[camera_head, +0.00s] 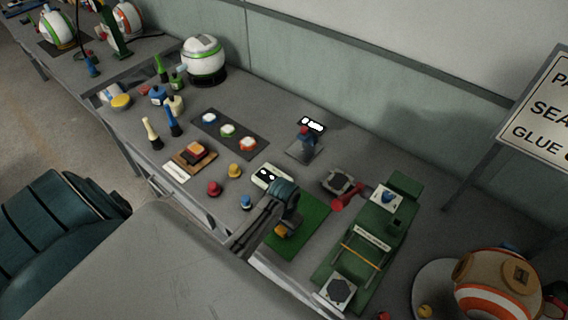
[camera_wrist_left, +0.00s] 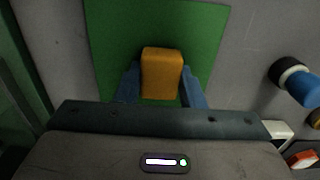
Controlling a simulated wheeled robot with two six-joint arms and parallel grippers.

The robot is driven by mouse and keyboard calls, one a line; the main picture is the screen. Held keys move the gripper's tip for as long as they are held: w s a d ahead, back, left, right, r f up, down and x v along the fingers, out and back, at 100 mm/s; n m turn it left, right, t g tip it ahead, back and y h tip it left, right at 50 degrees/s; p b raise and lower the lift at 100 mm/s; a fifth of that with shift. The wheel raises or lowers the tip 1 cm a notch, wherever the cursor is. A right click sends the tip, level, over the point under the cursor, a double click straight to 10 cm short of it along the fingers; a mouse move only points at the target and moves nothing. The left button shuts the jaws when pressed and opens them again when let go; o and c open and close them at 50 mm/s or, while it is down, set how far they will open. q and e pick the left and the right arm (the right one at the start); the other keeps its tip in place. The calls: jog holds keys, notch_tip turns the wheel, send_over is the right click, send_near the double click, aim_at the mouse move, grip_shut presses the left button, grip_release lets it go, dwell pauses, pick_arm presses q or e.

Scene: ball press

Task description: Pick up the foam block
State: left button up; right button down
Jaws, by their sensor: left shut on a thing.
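The foam block is an orange-yellow block (camera_wrist_left: 161,72) between the two blue fingers of my left gripper (camera_wrist_left: 161,90) in the left wrist view. The gripper is shut on it, with a finger on each side. Behind the block lies a green mat (camera_wrist_left: 115,30). In the head view my left gripper (camera_head: 282,222) is over the green mat (camera_head: 312,225), and a small part of the orange block (camera_head: 280,231) shows below it. I cannot tell whether the block touches the mat. My right gripper is not in view.
Red (camera_head: 214,188), yellow (camera_head: 234,170) and blue (camera_head: 246,202) knobs stand to the left. A striped ball (camera_head: 497,285) is at the lower right.

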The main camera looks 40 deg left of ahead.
pick_arm(q)
jog(key=shift+r+b, duration=0.35)
jog(key=shift+r, duration=0.1)
notch_tip(320, 180, up, 2)
jog(key=shift+r+b, duration=0.1)
jog(key=shift+b, duration=0.55)
jog(key=s+a+r+b, duration=0.1)
jog(key=s+b, duration=0.3)
jog(key=s, duration=1.2)
jog(key=shift+a+r+b, duration=0.15)
jog(key=shift+r+b, duration=0.15)
jog(key=shift+r, duration=0.05)
jog(key=o, duration=0.4)
jog(key=shift+c, duration=1.3)
